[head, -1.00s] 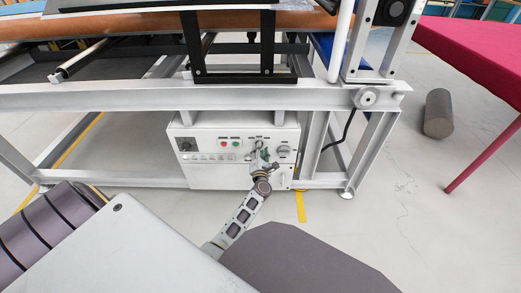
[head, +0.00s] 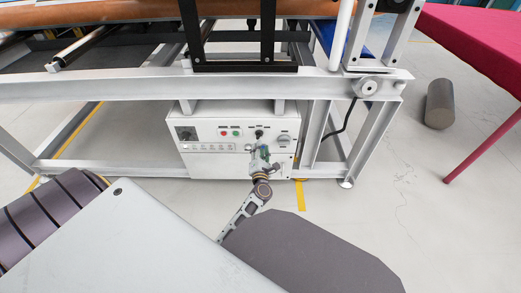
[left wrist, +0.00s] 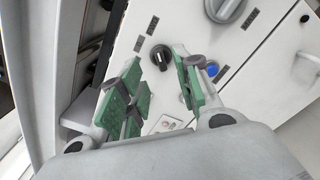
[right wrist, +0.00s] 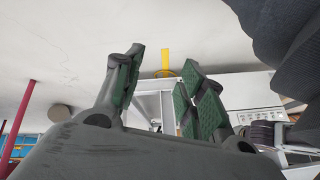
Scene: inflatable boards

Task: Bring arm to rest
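My left gripper (head: 262,152) is in front of the white control box (head: 186,166), just below its black knob (head: 259,133). In the left wrist view the green-padded fingers of this gripper (left wrist: 159,60) are apart, with nothing held between them. The black knob (left wrist: 161,57) shows beyond the fingertips, apart from them as far as I can tell. My right gripper (right wrist: 163,58) shows only in the right wrist view. Its green-padded fingers are apart and empty, with floor and a white frame beyond.
The box has red and green buttons (head: 229,133) and a grey dial (head: 283,140). A white metal frame (head: 130,88) stands above and around it. A red-topped table (head: 475,45) and a grey cylinder (head: 440,104) are at the right. The floor (head: 400,200) between is clear.

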